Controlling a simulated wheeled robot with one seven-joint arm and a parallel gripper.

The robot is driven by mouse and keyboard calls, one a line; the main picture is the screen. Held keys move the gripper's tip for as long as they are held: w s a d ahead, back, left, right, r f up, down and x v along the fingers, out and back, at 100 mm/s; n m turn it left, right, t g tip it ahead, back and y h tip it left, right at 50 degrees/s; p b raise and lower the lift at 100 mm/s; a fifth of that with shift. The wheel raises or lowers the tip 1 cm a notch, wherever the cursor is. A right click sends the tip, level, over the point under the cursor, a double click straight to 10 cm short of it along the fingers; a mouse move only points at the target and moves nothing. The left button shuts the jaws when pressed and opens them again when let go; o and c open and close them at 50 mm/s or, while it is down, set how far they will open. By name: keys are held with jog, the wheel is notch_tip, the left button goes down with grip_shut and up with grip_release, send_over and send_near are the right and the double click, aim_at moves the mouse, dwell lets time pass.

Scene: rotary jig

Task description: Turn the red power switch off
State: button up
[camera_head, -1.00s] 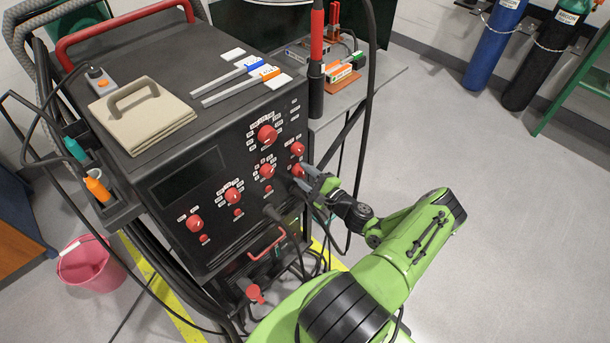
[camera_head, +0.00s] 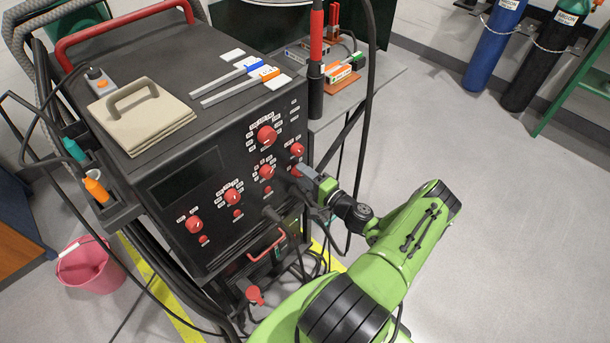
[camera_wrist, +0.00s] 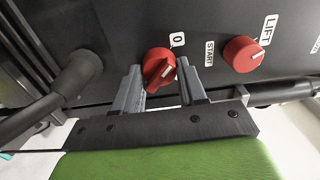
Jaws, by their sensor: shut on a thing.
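A red knob (camera_wrist: 158,66) on the black front panel sits between my gripper's two grey fingers (camera_wrist: 160,88) in the wrist view; I take it to be the red power switch. My gripper is shut on it. A "0" label (camera_wrist: 177,40) and a "START" label (camera_wrist: 209,53) are beside it. Its white pointer mark shows on the knob's right side. In the head view my gripper (camera_head: 298,176) is at the panel's lower right and hides most of this knob.
A second red knob marked "LIFT" (camera_wrist: 243,54) is close beside my gripper. A thick black cable plug (camera_wrist: 82,75) is on the other side. Several red dials, such as one at upper right (camera_head: 266,137), cover the machine's panel. Cables hang below. Open floor (camera_head: 510,220) lies to the right.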

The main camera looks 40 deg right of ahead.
jog(key=shift+f, duration=0.1)
dwell(0.3)
jog(key=o, duration=1)
jog(key=shift+a, duration=0.1)
jog(key=shift+o, duration=0.2)
jog(key=s+p, duration=0.1)
jog(key=s, duration=1.4)
jog(key=shift+s+d+p, duration=0.25)
jog(key=shift+s+p, duration=0.15)
